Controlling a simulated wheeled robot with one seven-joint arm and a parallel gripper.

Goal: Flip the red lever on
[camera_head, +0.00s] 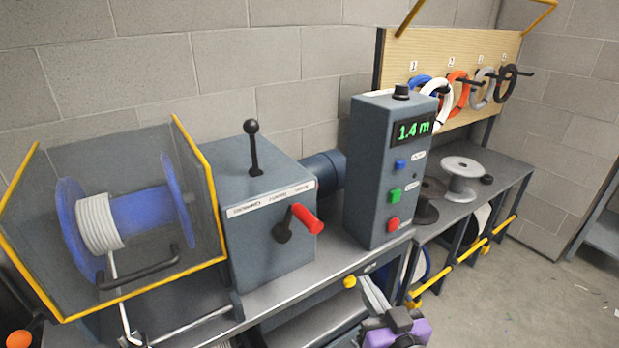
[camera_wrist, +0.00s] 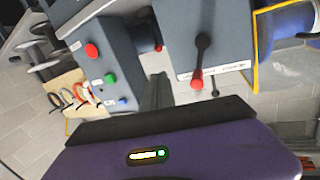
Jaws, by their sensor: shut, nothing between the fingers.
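The red lever (camera_head: 307,219) sits on the front of the grey gearbox. Its red grip points up and to the right from a dark hub, below a white label strip (camera_head: 272,199). In the wrist view, which is turned over, the red lever (camera_wrist: 197,78) shows right of centre with its dark shaft. My gripper (camera_head: 367,284) is below and right of the lever, in front of the bench edge, apart from it. Its grey fingers (camera_wrist: 160,78) are shut and empty, left of the red grip in the wrist view. The label's words are too small to read.
A black ball-topped lever (camera_head: 253,145) stands on the gearbox. A control box (camera_head: 382,170) with blue, green and red buttons reads 1.4 m. A yellow-edged clear guard (camera_head: 190,170) covers a blue reel at left. A bench with spools (camera_head: 461,180) stands right; floor is free there.

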